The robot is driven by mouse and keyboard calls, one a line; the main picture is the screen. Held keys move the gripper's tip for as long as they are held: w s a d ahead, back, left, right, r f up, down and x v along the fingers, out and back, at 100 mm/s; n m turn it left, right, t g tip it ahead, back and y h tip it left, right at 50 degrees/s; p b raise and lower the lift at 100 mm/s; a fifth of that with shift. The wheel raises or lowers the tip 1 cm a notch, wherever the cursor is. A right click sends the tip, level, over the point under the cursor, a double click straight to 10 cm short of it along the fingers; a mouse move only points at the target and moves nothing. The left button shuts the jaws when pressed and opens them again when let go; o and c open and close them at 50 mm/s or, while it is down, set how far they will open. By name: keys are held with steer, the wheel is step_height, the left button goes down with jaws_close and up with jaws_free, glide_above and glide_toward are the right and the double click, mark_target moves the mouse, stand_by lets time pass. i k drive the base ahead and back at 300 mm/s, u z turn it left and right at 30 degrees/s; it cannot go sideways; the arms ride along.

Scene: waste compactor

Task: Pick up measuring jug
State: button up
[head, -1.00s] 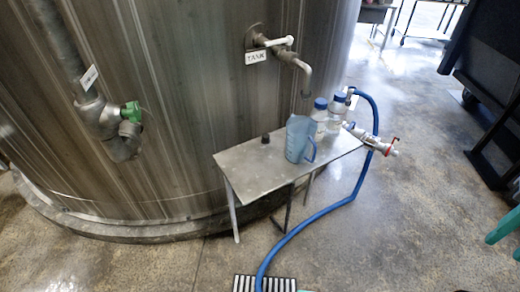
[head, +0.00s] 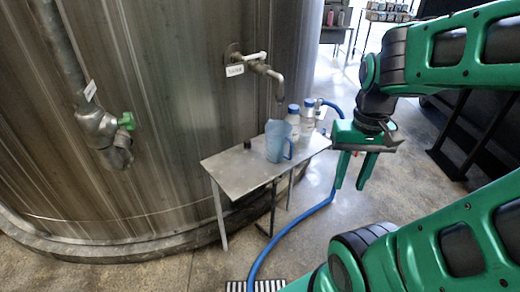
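The measuring jug (head: 275,142) is a translucent blue jug standing upright on a small metal table (head: 231,173) in front of the large steel tank. Its handle faces right. My gripper (head: 350,187) hangs to the right of the jug and the table's right end, fingers pointing down. The two green fingers are apart with nothing between them. The gripper is clear of the jug in the picture.
Two blue-capped bottles (head: 293,120) stand just behind and right of the jug. A small black object (head: 247,144) sits left of it. A tap (head: 270,75) juts from the tank above the table. A blue hose (head: 300,221) runs along the floor to the right.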

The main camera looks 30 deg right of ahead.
mark_target(278, 132)
steer(key=u, duration=0.1)
steer(key=i, duration=1)
steer(key=z, duration=0.05)
